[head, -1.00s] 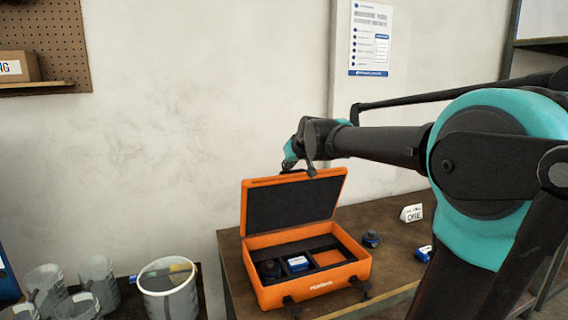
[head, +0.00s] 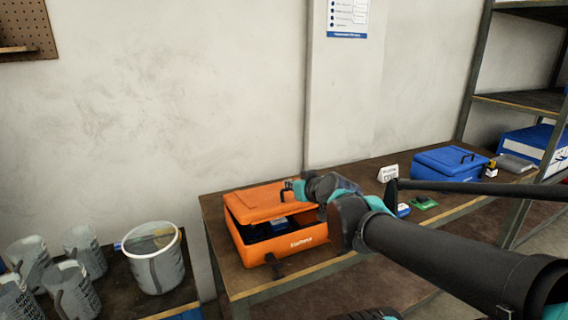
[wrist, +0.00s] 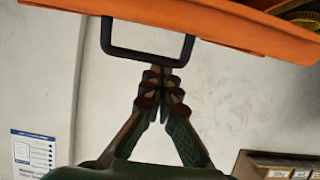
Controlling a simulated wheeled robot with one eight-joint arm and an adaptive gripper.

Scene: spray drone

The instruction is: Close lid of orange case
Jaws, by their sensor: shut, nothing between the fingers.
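The orange case (head: 290,243) stands on the brown workbench. Its lid (head: 258,206) slants low over the base, with a gap at the front. Through the gap I see dark lining and a blue item (head: 279,225); the rest of the contents is hidden. My gripper (wrist: 160,78) is shut and empty. In the wrist view its fingertips are at the lower bar of a black handle (wrist: 148,53) on the orange lid; I cannot tell whether they touch. In the head view my gripper (head: 298,188) is at the lid's right side, and my arm covers the case's right edge.
A metal shelf (head: 520,98) stands at the right. A white bucket (head: 152,258) and several clear jugs (head: 84,250) stand at the left.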

